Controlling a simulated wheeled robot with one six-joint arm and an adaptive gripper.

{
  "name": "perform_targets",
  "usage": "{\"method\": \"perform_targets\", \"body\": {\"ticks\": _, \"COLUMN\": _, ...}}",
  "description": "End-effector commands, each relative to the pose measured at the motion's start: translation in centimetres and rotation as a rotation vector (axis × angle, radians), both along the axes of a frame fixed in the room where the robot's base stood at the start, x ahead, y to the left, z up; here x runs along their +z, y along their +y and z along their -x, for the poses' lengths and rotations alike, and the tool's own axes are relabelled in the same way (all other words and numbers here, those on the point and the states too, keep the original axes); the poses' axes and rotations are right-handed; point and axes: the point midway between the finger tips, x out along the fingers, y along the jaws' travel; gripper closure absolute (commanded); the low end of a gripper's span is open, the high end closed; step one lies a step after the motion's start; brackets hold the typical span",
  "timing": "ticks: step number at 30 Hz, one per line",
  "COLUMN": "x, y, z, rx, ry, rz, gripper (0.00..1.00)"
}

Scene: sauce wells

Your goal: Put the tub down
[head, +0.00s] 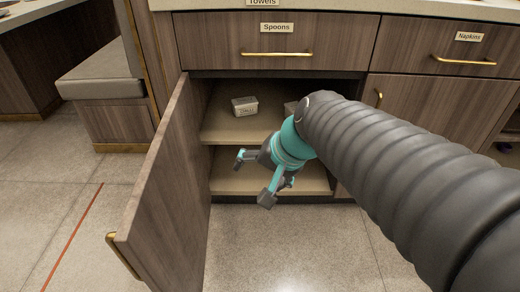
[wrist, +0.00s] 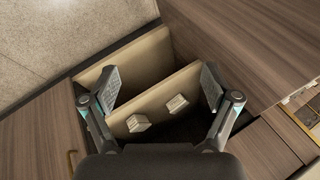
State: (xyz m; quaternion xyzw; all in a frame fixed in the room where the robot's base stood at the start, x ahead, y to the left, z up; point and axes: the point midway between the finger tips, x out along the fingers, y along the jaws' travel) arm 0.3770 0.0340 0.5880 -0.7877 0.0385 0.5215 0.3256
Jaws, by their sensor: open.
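A small pale tub with a label (head: 245,106) stands on the upper shelf (head: 222,128) of the open cupboard. A second pale tub (head: 290,107) is on the same shelf, mostly hidden behind my arm. Two pale tubs, one (wrist: 138,123) and another (wrist: 177,103), also show on the shelf in the wrist view, apart from each other. My gripper (head: 254,181) is open and empty in front of the cupboard, lower than the tubs in the head view.
The cupboard door (head: 165,190) stands open on the left, with a brass handle. The lower shelf (head: 228,178) looks bare where visible. The Spoons drawer (head: 277,40) above and the Napkins drawer (head: 440,45) are shut. Open floor (head: 290,245) lies in front.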

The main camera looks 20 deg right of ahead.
Motion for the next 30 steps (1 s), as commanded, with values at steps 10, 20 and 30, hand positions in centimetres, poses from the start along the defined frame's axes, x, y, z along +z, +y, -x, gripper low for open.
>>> {"method": "perform_targets", "body": {"ticks": 10, "x": -0.7, "y": -2.9, "z": 7.7, "rx": 0.38, "ry": -0.084, "rz": 0.485, "gripper": 0.13}}
{"method": "perform_targets", "body": {"ticks": 20, "x": -0.8, "y": -3.4, "z": 8.2, "rx": 0.411, "ry": -0.087, "rz": 0.532, "gripper": 0.13}}
{"method": "perform_targets", "body": {"ticks": 30, "x": -0.8, "y": -3.4, "z": 8.2, "rx": 0.409, "ry": -0.087, "rz": 0.53, "gripper": 0.43}}
